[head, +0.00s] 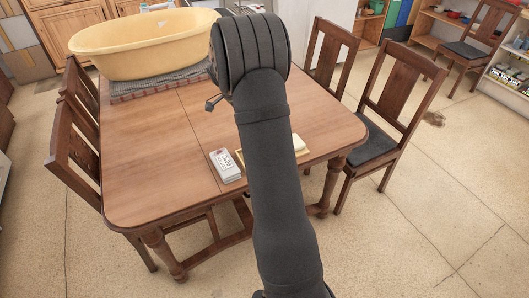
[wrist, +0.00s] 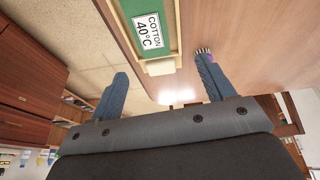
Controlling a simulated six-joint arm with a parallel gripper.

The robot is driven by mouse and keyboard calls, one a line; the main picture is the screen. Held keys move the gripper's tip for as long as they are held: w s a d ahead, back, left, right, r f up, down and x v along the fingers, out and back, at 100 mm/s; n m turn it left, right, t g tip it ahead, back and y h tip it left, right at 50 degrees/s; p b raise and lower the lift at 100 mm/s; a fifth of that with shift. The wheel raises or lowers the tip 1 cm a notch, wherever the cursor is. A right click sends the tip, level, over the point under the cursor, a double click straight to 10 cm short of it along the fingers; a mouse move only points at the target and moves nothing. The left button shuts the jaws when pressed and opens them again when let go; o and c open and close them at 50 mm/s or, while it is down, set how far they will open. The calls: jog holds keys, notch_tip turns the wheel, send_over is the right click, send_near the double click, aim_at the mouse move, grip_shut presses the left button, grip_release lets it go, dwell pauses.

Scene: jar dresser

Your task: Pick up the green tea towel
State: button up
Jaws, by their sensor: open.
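In the wrist view a flat green piece (wrist: 127,12) with a cream edge lies on the table at the top. Its white label reads "COTTON 40°C". It may be the green tea towel, but I cannot tell whether it is cloth. My gripper (wrist: 162,64) is open, with two blue fingers spread apart and nothing seen between them but table and a cream block (wrist: 160,67). The green piece is beyond the fingertips, and no contact shows. In the head view my arm hides the gripper's fingers and most of what lies at the table's near middle; no green cloth shows there.
The wooden table (head: 150,150) has a large yellow tub (head: 140,50) on a checked cloth (head: 160,85) at its back left. A small white-and-grey box (head: 226,165) stands near the front. Chairs (head: 395,100) stand at both sides. The table's left part is clear.

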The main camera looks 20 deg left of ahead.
jog(key=shift+m+t, duration=0.3)
jog(key=shift+m, duration=0.1)
jog(key=x, duration=0.3)
jog(key=s+x, duration=0.1)
jog(key=x, duration=0.3)
jog(key=s+x, duration=0.1)
jog(key=x, duration=0.2)
jog(key=shift+d+f, duration=0.35)
jog(key=shift+f, duration=0.15)
jog(key=shift+d+x, duration=0.15)
jog(key=shift+x, duration=1.15)
jog(key=shift+d+x, duration=0.15)
jog(key=shift+x, duration=1.15)
jog(key=shift+c, duration=0.4)
jog(key=c, duration=0.7)
